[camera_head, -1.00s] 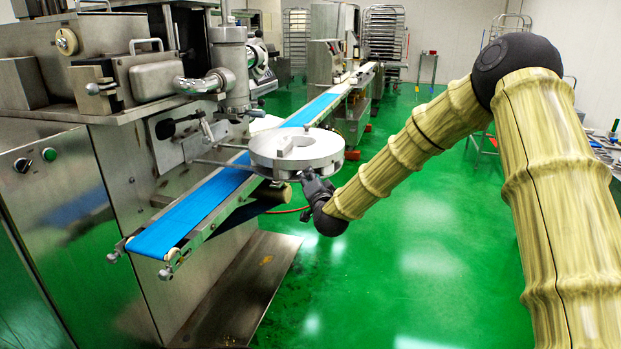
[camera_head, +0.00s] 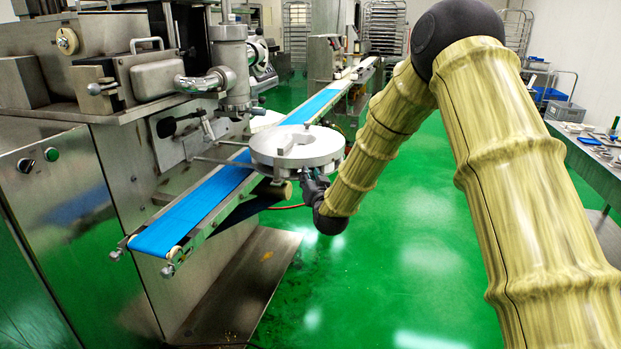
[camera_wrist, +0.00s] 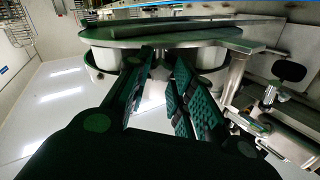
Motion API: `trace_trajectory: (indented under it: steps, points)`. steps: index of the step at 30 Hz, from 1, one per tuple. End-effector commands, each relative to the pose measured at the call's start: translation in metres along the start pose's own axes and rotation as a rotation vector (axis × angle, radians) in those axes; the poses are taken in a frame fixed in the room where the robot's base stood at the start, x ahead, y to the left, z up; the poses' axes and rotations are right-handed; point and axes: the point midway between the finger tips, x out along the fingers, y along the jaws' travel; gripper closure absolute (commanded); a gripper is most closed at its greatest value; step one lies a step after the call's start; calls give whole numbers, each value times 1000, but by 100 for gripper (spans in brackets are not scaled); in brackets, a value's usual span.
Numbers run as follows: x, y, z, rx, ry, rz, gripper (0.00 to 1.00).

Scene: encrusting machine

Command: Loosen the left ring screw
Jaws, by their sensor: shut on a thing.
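The blue conveyor belt (camera_head: 200,205) runs diagonally behind the ring. The steel encrusting machine (camera_head: 70,210) stands at the left. A table with small items (camera_head: 590,165) is at the right. The green floor (camera_head: 420,240) between is open.

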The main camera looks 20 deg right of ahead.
Motion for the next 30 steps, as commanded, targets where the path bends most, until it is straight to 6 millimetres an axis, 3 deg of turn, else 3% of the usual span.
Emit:
trace_trajectory:
  steps: [13,14,17,30]
  points:
    - [-1,1,3,-11,-5,1,100]
    - [-1,1,3,-11,-5,1,75]
    - [-1,1,3,-11,-5,1,56]
    - [-6,0,1,-10,-2,0,55]
